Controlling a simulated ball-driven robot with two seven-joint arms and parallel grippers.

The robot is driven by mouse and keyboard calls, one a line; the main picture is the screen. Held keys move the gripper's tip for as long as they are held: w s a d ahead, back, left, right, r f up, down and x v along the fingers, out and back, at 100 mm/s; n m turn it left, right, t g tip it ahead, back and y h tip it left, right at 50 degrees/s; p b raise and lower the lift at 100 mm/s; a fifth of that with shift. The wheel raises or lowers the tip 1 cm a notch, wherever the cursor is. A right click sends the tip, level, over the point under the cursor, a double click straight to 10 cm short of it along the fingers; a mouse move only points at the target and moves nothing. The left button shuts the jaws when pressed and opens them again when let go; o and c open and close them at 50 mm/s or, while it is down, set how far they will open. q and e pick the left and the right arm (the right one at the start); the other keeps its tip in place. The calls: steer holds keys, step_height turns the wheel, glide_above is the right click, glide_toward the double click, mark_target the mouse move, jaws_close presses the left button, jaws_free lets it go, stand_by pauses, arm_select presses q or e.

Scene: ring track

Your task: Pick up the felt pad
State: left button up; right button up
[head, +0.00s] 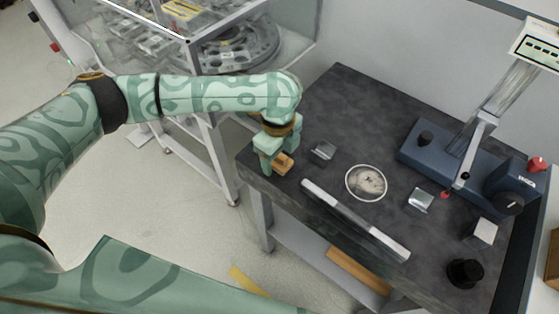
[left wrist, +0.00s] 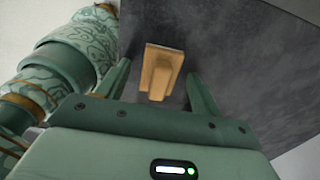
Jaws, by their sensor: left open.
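A small tan wooden block with a raised grip, which looks like the felt pad (head: 283,163), lies on the dark table near its left corner. No felt face is clearly visible; its underside is hidden. My left gripper (head: 279,154) is over it, pointing down, and partly covers it in the head view. In the left wrist view the pad (left wrist: 160,74) lies between the two spread fingers of my left gripper (left wrist: 159,72), with a gap on each side. The left gripper is open and holds nothing. My right gripper is in neither view.
On the dark table (head: 325,107) are a grey metal block (head: 323,151), a long silver bar (head: 355,219), a round pale disc (head: 366,182), another metal block (head: 420,200), a blue instrument (head: 440,150), a white cube (head: 484,231) and a black knob (head: 465,272). A glass-sided cabinet (head: 230,45) stands behind left.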

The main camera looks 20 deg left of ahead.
arm_select(q)
steer(key=shift+r, duration=0.1)
steer(key=shift+c, duration=0.3)
steer(key=c, duration=1)
steer(key=shift+r, duration=0.15)
steer(key=shift+r+p, duration=0.3)
steer(key=shift+p, duration=0.05)
step_height(320, 180, up, 3)
steer(key=shift+f+p, duration=0.1)
steer(key=shift+p, duration=0.7)
steer(key=s+d+r+p, duration=0.2)
steer(key=s+r+p, duration=0.5)
steer(key=s, duration=0.7)
step_height(320, 180, up, 2)
steer(key=shift+d+r, duration=0.2)
steer(key=shift+d, duration=0.05)
steer(key=shift+w, duration=0.1)
